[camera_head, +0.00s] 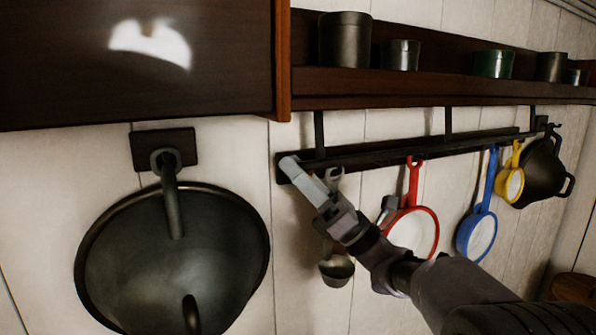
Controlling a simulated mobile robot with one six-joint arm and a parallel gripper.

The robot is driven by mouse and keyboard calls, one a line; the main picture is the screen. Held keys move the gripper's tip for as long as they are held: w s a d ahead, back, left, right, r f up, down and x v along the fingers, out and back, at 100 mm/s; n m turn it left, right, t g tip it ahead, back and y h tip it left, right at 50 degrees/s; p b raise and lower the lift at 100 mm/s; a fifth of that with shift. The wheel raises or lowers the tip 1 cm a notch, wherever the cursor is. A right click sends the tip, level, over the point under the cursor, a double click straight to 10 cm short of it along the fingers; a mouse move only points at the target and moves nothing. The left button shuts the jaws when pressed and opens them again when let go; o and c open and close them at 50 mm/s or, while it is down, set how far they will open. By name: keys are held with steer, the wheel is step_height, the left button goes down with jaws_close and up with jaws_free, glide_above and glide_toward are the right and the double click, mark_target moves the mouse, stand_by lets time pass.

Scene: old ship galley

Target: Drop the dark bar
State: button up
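A long dark bar (375,157) runs below the shelf against the pale plank wall, from its left end near the middle of the view towards the right. My gripper (290,165) reaches in from the lower right, and its pale grey finger overlaps the bar's left end. I see the fingers nearly edge-on, so their gap is hidden. I cannot tell whether they grip the bar or only pass in front of it.
A ladle (337,270), a red pan (413,230), a blue pan (477,236), a yellow pan (510,185) and a black pan (541,175) hang close by. Pots (345,40) stand on the shelf (430,88) above. A dark basin (175,265) is left, below a cabinet (130,90).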

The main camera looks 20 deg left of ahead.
steer(key=s+b+v, duration=0.1)
steer(key=b+v, duration=0.4)
steer(key=v, duration=1.2)
steer(key=shift+w+d+b, duration=0.3)
steer(key=shift+w+b, duration=0.05)
steer(key=shift+w, duration=0.05)
steer(key=shift+f, duration=0.1)
